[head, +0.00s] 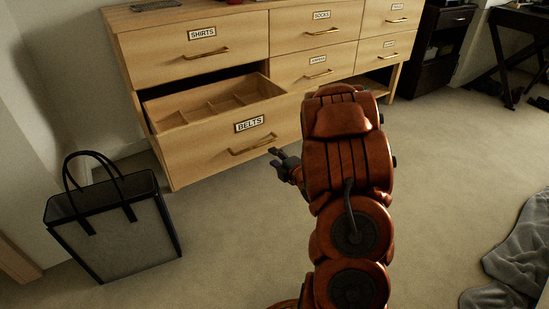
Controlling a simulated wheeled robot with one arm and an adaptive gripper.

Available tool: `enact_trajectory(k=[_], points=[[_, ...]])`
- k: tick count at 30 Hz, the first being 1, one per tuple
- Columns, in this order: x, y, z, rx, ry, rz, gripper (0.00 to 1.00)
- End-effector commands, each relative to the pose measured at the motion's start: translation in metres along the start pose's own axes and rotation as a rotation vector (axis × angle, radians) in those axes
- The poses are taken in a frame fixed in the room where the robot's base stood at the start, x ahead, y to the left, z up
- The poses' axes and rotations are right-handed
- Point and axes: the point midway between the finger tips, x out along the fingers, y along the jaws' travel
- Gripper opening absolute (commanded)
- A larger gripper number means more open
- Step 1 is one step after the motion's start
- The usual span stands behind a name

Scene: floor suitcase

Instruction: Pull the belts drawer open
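The belts drawer (215,152) of the wooden dresser stands pulled out, with its divided, empty-looking inside showing at the left. Its front carries a BELTS label (249,124) and a brass bar handle (252,146). My gripper (273,157) is just right of and below the handle, in front of the drawer face. Its dark fingertips look spread and I see nothing between them. The handle looks clear of the fingers.
The shirts drawer (195,52) above and the socks drawer (315,26) are shut. A grey bag (120,235) stands on the floor at left. A grey cloth (515,265) lies at lower right. The carpet between is clear.

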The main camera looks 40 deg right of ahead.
Motion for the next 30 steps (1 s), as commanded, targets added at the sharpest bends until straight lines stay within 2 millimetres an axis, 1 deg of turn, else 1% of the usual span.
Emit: enact_trajectory(k=[8,25,28,30], points=[[-0.004,0.002,-0.002,-0.002,0.005,0.004,0.37],[-0.004,0.003,-0.002,-0.003,0.005,0.004,0.37],[-0.004,0.011,-0.003,0.002,0.001,-0.013,0.37],[-0.005,0.024,-0.004,0.014,-0.009,-0.045,0.37]])
